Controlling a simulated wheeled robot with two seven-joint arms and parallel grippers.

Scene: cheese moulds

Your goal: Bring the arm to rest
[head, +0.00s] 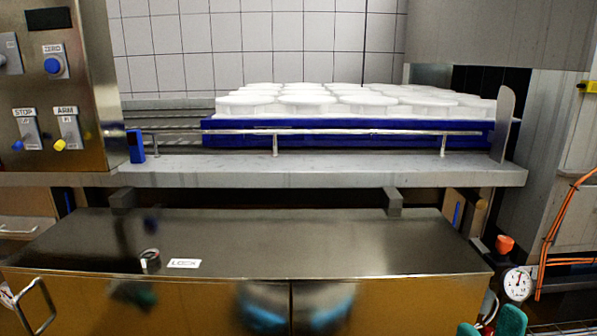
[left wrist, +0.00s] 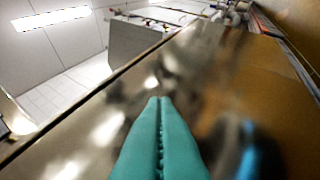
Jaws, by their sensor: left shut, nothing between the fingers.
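My left gripper (left wrist: 160,101) shows in the left wrist view as two teal fingers pressed together, with nothing between them. They are in front of a shiny metal cabinet face, and the distance to it is hard to tell. The left gripper itself does not show in the head view; only a faint teal reflection is on the cabinet door at the lower left. My right gripper (head: 489,328) shows at the bottom right edge of the head view.
A steel cabinet (head: 250,240) with a LOCK label fills the front. Above it, a shelf (head: 330,172) with a rail carries a blue tray (head: 350,141) of several white moulds (head: 307,100). A control panel (head: 70,90) stands left; a gauge (head: 517,284) and orange cables (head: 553,225) are right.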

